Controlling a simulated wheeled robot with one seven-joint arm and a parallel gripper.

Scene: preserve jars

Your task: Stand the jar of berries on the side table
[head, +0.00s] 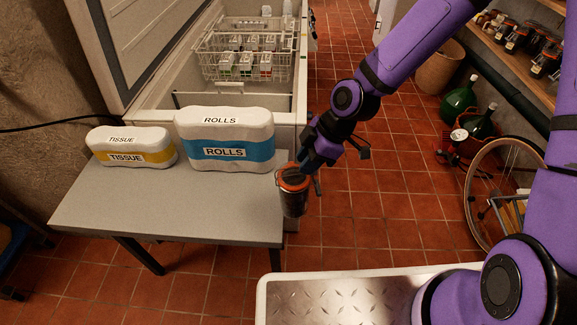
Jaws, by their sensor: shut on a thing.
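My gripper (305,168) is shut on a jar (293,197) with an orange rim at its top and dark contents. The jar hangs upright in the head view at the right end of the grey side table (200,215). It overlaps the table's right edge in the picture; I cannot tell whether it touches the table. The jar's label and contents are too small to read. The fingertips are partly hidden behind the jar's top.
A ROLLS pack (226,152) and a TISSUE pack (131,147) stand along the table's back. The table's front half is bare. An open chest freezer (160,115) with a wire basket (243,58) is behind. Green bottles (459,101), a wheel (497,190) and shelved jars (546,57) are at right.

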